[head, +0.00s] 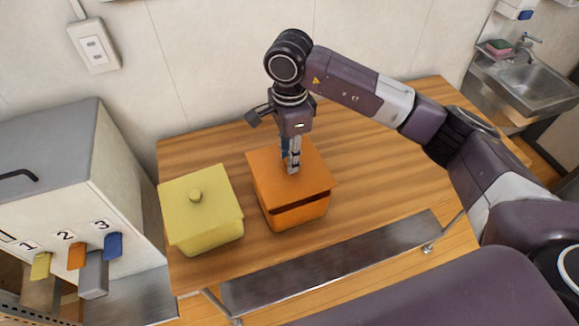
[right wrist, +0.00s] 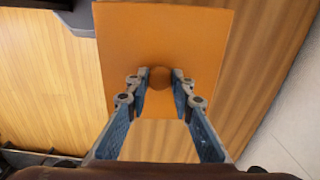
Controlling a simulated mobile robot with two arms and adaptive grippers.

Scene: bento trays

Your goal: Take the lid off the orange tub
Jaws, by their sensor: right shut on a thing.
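The orange tub (head: 297,217) stands on the wooden table, right of the yellow tub. Its flat orange lid (head: 312,179) is over it, with a dark gap between the lid's front edge and the tub's rim, widest at the right. My right gripper (head: 291,170) points down at the lid's middle from above. In the right wrist view its fingers (right wrist: 160,80) are shut on the lid's round knob (right wrist: 160,77), and the lid (right wrist: 120,50) fills the middle. The fingers hide the knob in the head view. My left gripper is not in view.
A yellow tub with its lid on (head: 205,220) stands close on the left. A grey cabinet with numbered coloured levers (head: 90,180) is at the far left. The wooden table (head: 370,160) is clear to the right. A sink (head: 530,80) is at the upper right.

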